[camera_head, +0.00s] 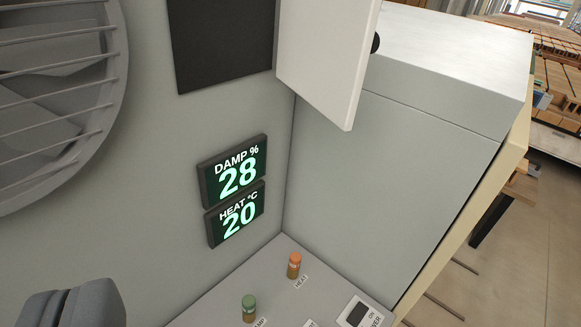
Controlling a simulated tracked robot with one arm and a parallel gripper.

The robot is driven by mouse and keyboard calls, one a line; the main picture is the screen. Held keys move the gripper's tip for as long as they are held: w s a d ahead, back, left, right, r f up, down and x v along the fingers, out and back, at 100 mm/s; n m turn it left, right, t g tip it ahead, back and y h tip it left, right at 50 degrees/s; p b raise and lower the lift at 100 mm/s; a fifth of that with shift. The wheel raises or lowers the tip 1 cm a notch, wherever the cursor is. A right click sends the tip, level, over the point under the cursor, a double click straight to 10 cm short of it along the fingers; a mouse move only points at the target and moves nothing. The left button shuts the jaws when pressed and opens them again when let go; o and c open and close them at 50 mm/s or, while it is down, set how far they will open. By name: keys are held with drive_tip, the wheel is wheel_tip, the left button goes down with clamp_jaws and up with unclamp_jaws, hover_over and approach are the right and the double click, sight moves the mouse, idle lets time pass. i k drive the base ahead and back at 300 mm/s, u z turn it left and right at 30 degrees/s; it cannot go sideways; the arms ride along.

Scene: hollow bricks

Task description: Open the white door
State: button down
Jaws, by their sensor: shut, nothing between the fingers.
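The white door (325,60) is at the top middle, cut off by the top edge. It stands out at an angle from the grey wall, beside a dark rectangle (225,45). I cannot tell whether that rectangle is an opening or a panel. A black round knob (376,43) shows partly at the door's right edge. My gripper (82,303) is at the bottom left, cut off by the frame. Its grey fingers are shut and empty, and they are well apart from the door, below and left of it.
Two displays show DAMP 28 (235,173) and HEAT 20 (237,214). Below is a ledge with an orange knob (294,265), a green knob (249,307) and a power switch (358,313). A round louvred vent (55,100) is at left.

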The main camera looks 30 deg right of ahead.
sight(325, 47)
drive_tip(key=z, duration=0.45)
drive_tip(key=k, duration=1.3)
drive_tip(key=u, duration=0.6)
drive_tip(key=i, duration=1.5)
drive_tip(key=z, duration=0.05)
